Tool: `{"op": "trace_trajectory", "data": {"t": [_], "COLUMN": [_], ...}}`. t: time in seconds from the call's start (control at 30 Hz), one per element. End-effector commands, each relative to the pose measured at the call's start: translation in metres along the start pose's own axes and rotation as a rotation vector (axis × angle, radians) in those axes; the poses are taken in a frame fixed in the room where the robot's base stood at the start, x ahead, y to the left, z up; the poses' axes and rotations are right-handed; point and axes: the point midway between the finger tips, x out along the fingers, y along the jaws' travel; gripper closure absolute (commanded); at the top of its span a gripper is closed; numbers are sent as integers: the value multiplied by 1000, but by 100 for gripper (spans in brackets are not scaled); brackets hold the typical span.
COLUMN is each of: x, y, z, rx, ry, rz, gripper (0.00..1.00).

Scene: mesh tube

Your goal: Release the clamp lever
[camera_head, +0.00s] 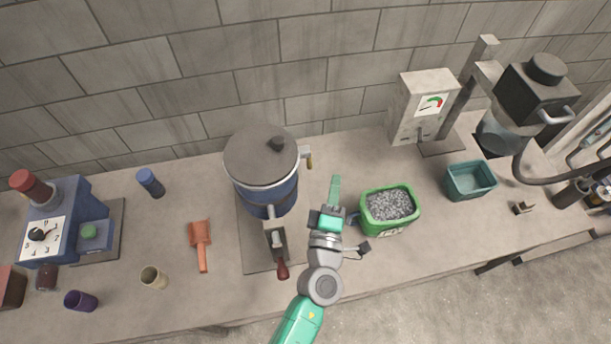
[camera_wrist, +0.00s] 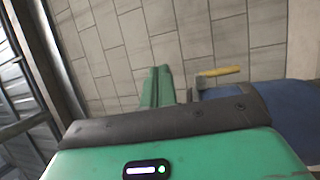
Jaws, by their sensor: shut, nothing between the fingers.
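A blue drum (camera_head: 270,200) with a grey lid (camera_head: 261,155) stands at the middle of the bench. A small lever with a yellow grip (camera_head: 309,161) sticks out from its right side near the lid; it also shows in the wrist view (camera_wrist: 220,72). A second lever with a dark red grip (camera_head: 283,270) is at the drum's front outlet. I cannot tell for certain which is the clamp lever. My gripper (camera_head: 336,180) is shut and empty, to the right of the drum, apart from both levers. In the wrist view its green fingers (camera_wrist: 157,72) are together, left of the yellow grip.
A green tub of grey granules (camera_head: 390,205) stands close right of my gripper. A teal bin (camera_head: 470,181), a gauge box (camera_head: 424,107) and a black-topped machine (camera_head: 536,95) are further right. An orange scoop (camera_head: 201,240) lies left of the drum. A block wall (camera_head: 330,60) closes the back.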

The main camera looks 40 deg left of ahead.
Motion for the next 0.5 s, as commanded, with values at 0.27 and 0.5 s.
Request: {"op": "trace_trajectory", "data": {"t": [0.27, 0.5], "x": [-39, -41], "y": [-94, -98], "z": [-55, -59], "rx": [-95, -100], "ry": [177, 189], "rz": [-152, -160], "gripper": [100, 100]}}
